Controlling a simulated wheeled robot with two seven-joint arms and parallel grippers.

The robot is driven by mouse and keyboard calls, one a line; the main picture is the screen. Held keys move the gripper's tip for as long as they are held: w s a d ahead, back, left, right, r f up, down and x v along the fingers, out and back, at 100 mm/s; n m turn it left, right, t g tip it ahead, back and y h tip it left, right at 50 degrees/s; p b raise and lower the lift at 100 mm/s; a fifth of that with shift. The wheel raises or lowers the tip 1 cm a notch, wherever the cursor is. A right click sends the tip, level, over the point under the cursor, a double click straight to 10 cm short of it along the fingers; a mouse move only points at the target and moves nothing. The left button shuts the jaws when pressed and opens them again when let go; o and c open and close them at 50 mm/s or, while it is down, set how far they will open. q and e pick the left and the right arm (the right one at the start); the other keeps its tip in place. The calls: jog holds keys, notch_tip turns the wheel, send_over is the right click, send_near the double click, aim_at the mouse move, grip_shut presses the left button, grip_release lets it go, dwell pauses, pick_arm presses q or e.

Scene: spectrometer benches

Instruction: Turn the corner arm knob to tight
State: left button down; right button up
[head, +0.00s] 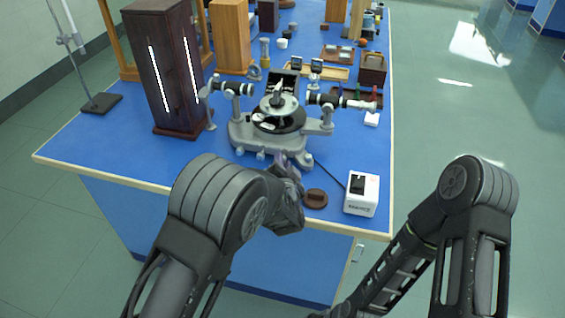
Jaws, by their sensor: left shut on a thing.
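A grey spectrometer (240,132) with a round table and black telescope tubes stands near the front of the blue bench. My left gripper (294,161) reaches over the bench's front edge to the front right corner of the spectrometer base. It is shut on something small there. A dark round knob (307,160) shows at that corner, beside the fingertips. My wrist hides most of the jaws, so the exact grip is hard to see. My right arm is at the lower right, off the bench, and its gripper is out of view.
A brown round wooden piece (315,198) and a white box (361,193) with a cable sit right of my left wrist. A tall dark wooden lamp box (170,80) stands at the left. Several instruments and wooden boxes fill the back. The front left of the bench (110,150) is clear.

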pick_arm(q)
jog(key=c, duration=1.5)
grip_release()
jog(key=shift+c, duration=0.2)
jog(key=v, duration=0.8)
jog(key=shift+b, duration=0.35)
jog(key=shift+w, duration=0.1)
jog(key=shift+f, duration=0.15)
